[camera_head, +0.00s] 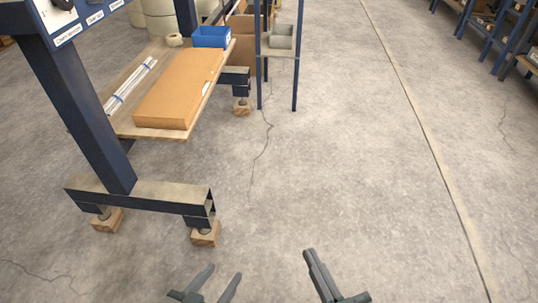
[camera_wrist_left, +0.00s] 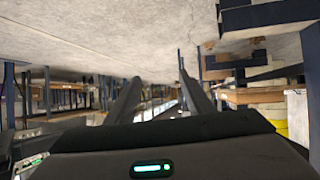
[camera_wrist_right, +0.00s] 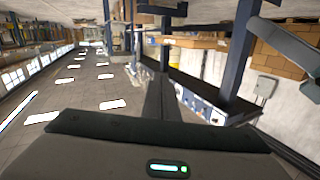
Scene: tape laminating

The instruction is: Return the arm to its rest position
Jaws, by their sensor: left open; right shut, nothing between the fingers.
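My left gripper (camera_head: 217,281) is at the bottom of the head view, over bare floor. Its two dark fingers stand apart with nothing between them. The left wrist view also shows the fingers spread (camera_wrist_left: 160,95). My right gripper (camera_head: 311,255) is to its right in the head view, also over bare floor. Its fingers lie together and hold nothing. In the right wrist view the closed fingers (camera_wrist_right: 160,95) stick up from the gripper body. Both grippers are clear of the workbench.
A blue-framed workbench (camera_head: 140,195) stands at the left. Its lower shelf (camera_head: 125,118) bears a flat cardboard box (camera_head: 180,88), white rods (camera_head: 130,86), a tape roll (camera_head: 174,40) and a blue bin (camera_head: 211,37). A small stand (camera_head: 277,54) holds a grey bin (camera_head: 281,36). The floor (camera_head: 350,150) at centre and right is clear.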

